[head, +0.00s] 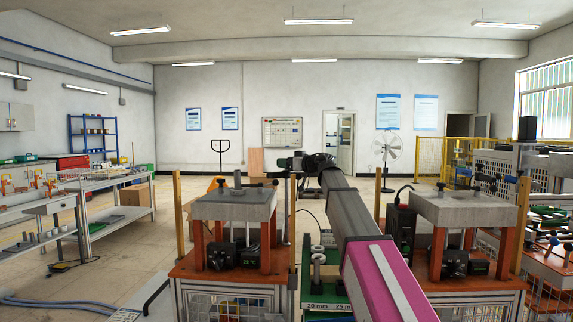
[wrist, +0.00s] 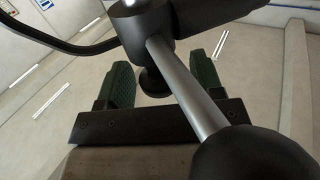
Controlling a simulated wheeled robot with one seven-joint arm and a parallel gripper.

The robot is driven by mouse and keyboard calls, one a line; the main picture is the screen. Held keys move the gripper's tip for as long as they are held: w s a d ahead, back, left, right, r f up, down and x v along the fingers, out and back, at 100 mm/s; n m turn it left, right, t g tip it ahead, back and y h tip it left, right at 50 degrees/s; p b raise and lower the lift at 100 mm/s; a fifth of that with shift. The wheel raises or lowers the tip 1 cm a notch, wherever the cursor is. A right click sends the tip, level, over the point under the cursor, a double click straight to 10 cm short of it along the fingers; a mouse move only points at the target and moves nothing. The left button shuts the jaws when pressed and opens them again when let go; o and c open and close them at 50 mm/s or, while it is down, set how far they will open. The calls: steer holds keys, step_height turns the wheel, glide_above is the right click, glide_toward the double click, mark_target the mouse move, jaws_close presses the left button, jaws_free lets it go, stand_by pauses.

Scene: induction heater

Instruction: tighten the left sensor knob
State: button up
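In the wrist view a small dark round knob (wrist: 153,84) sits under a black clamp block (wrist: 145,28). My gripper (wrist: 163,80) has its two green ridged fingers apart, one on each side of the knob. A gap shows on the right; the left finger looks very near the knob, and contact cannot be told. A metal rod (wrist: 185,85) with a black ball end (wrist: 255,153) crosses in front. In the head view my gripper (head: 284,165) is small, beside the sensor rods (head: 250,181) above the left heater station (head: 233,204); the knob cannot be made out there.
A second station (head: 458,207) stands to the right of my arm. A green rack (head: 325,303) sits between the stations. Wooden posts (head: 293,205) rise beside them. A black cable (wrist: 55,40) runs near the clamp. Open floor (head: 135,245) lies left.

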steer(key=v, duration=1)
steer(key=shift+s+d, duration=0.2)
steer(key=shift+d, duration=0.15)
steer(key=shift+w+d, duration=0.1)
